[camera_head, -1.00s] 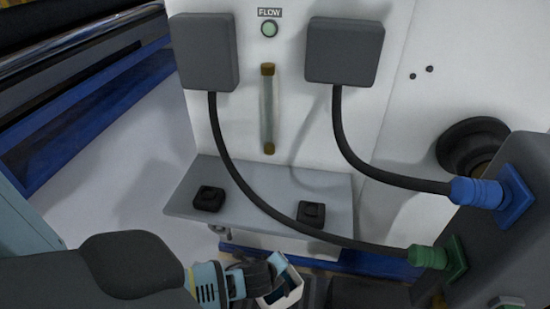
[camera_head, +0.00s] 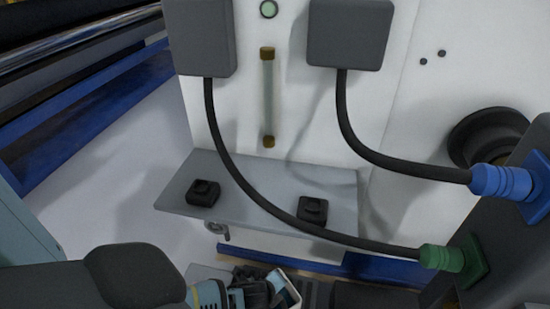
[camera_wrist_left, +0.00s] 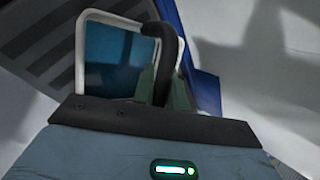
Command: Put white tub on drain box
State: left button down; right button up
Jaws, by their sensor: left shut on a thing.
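The white tub (camera_head: 292,284) is at the bottom centre of the head view, partly cut off by the frame edge and the gripper. In the left wrist view the tub shows its white rim (camera_wrist_left: 81,50) and a blue inside. My left gripper (camera_head: 266,287) is shut on the tub; the wrist view shows its green fingertips (camera_wrist_left: 163,88) around a dark curved handle. Dark slats (camera_head: 315,292) lie beside and below the tub, also seen in the wrist view (camera_wrist_left: 45,45). I cannot tell whether they are the drain box. My right gripper is out of view.
A grey shelf (camera_head: 258,192) with two black knobs juts from the white panel above the tub. A black hose with a green connector (camera_head: 441,257) and one with a blue connector (camera_head: 500,182) hang across the right. A blue rail (camera_head: 380,270) runs below the shelf.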

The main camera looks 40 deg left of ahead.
pick_arm(q)
jog(key=shift+r, duration=0.1)
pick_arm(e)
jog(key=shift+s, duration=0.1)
pick_arm(q)
jog(key=c, duration=1.7)
grip_release()
jog(key=o, duration=0.3)
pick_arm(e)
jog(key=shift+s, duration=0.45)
